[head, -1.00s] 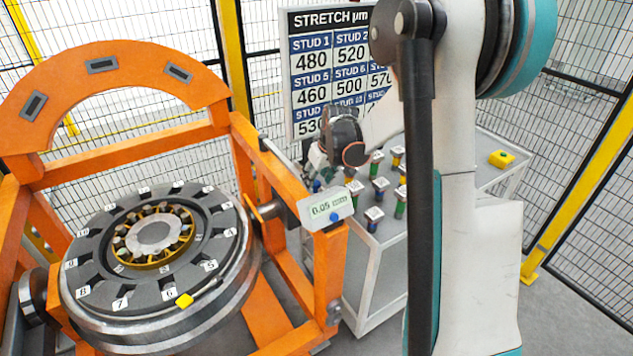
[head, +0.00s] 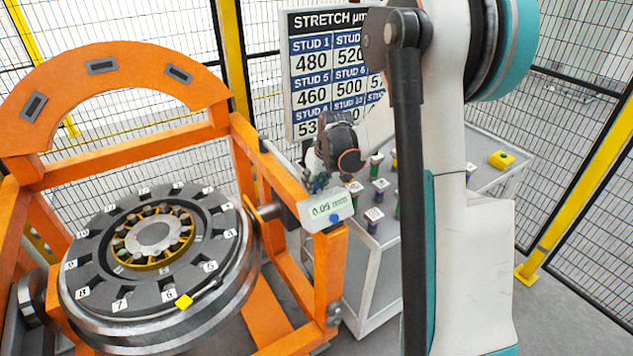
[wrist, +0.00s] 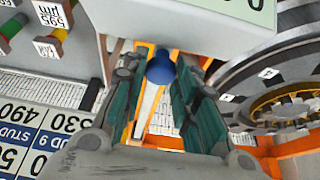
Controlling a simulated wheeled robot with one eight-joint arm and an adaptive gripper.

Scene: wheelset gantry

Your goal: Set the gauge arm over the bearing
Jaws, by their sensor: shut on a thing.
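The gauge is a pale box (head: 327,208) with a green readout, at the top of the orange frame's near right post in the head view. Its readout side also shows at the top of the wrist view (wrist: 225,15). A blue knob (wrist: 160,68) stands beside the box, between the teal finger pads of my gripper (wrist: 158,98), which is shut on it. In the head view my gripper (head: 314,180) is small and partly hidden, just above the box. The bearing (head: 153,237), with a ring of rollers, sits centred in the numbered grey disc (head: 205,225), left of the gauge. I cannot make out the gauge arm clearly.
The orange frame (head: 150,155) surrounds the disc. A grey cart (head: 375,280) with several coloured studs stands right of the frame. A STRETCH board (head: 318,75) and mesh fence are behind.

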